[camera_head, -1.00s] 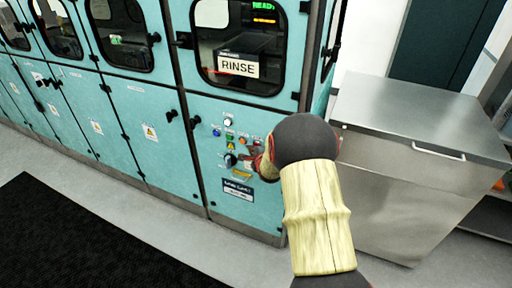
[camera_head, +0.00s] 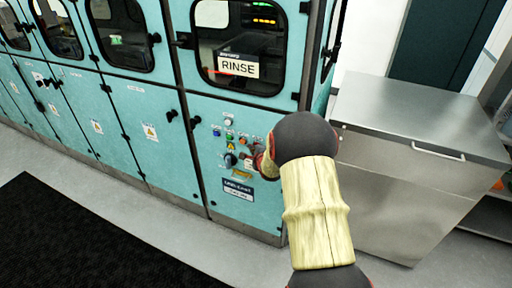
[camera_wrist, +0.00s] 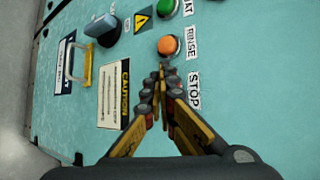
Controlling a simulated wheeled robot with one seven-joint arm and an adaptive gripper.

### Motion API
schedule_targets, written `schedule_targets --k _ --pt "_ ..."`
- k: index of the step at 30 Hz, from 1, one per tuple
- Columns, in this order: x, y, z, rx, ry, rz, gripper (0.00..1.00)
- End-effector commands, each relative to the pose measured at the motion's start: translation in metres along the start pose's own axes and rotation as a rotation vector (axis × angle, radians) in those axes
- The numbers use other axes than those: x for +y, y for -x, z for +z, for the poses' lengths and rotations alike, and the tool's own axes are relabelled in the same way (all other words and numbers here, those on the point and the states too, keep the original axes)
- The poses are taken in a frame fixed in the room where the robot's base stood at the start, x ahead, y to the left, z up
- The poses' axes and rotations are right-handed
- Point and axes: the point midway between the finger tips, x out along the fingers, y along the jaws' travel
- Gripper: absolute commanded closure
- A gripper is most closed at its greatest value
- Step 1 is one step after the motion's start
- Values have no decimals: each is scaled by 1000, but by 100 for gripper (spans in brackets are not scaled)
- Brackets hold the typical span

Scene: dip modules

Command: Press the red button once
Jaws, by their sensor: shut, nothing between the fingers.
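The control panel (camera_head: 236,172) is on the front of the teal machine, under the window with the RINSE sign. In the wrist view, my gripper (camera_wrist: 163,72) is shut and empty, with its fingertips together close to the panel, just below an orange button (camera_wrist: 168,45). The STOP label (camera_wrist: 195,90) is beside the fingers. No red button shows clearly in the wrist view; the panel spot next to STOP is hidden by the fingers. In the head view, my wrist covers part of the panel's right side, and I cannot tell whether the fingertips touch anything.
A green button (camera_wrist: 168,8) is above the orange one. A dark knob (camera_wrist: 103,28), a yellow-framed part (camera_wrist: 80,66) and a CAUTION label (camera_wrist: 114,95) are to the left. A steel cabinet (camera_head: 425,110) stands right of my arm. A black mat (camera_head: 60,240) lies on the floor.

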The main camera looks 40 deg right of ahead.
Motion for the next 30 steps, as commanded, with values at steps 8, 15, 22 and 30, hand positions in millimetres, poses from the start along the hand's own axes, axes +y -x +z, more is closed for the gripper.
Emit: schedule_targets --k 8,15,22,30 --pt "0 1 1 1 -1 -1 100" --pt "6 9 7 -1 0 -1 100" --pt "8 12 9 0 -1 -2 100" --pt "10 15 11 0 0 -1 100"
